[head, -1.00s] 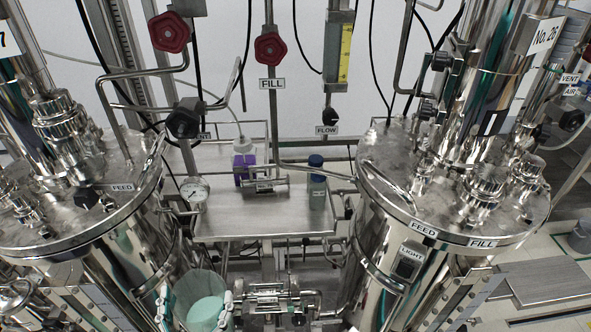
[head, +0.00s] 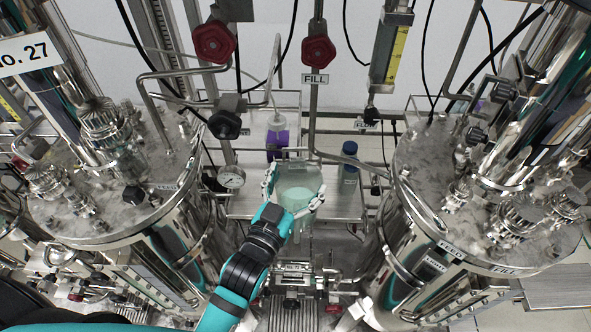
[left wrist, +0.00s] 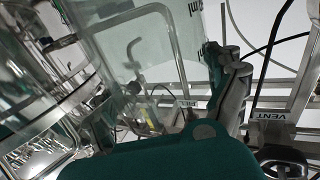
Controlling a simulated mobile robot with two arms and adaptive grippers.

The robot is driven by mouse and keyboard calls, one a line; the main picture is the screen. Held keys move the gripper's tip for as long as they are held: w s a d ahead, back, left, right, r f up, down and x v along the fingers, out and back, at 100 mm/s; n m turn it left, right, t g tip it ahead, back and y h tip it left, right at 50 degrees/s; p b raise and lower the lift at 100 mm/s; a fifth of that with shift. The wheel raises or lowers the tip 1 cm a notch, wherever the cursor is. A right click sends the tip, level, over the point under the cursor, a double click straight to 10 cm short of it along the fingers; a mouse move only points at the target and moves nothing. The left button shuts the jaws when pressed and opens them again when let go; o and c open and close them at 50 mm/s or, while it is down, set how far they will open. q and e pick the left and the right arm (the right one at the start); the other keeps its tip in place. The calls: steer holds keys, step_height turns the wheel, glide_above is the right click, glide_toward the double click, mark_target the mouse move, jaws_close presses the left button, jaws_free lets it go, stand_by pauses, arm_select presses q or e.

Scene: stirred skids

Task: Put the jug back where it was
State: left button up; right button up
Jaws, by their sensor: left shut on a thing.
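The jug (head: 298,178) is a clear, open vessel with pale green contents, in the middle of the head view. My left gripper (head: 293,192) is shut on it, one finger on each side. The jug appears in front of or over the metal shelf (head: 240,206) between the two steel vessels; I cannot tell whether it touches the shelf. In the left wrist view the jug's clear wall (left wrist: 150,45) fills the upper middle between the fingers. My right gripper is not in view.
A bottle with purple contents (head: 277,138) stands behind the jug, and a blue-capped bottle (head: 348,170) stands to its right. Steel vessels (head: 115,205) and (head: 470,190) flank the shelf. Pipes and valves (head: 292,276) lie below.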

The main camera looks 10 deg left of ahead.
mark_target(293, 168)
arm_select(q)
steer(key=w+a+f+b, duration=0.1)
steer(key=w+b, duration=0.1)
steer(key=w+f+b, duration=0.2)
steer(key=w, duration=0.1)
steer(key=w+a+f+b, duration=0.1)
steer(key=w+b, duration=0.1)
steer(key=shift+w+a+f, duration=0.2)
steer(key=shift+w+a, duration=0.1)
steer(key=shift+w, duration=0.1)
steer(key=shift+r, duration=0.15)
steer(key=o, duration=1.4)
steer(key=shift+f, duration=0.25)
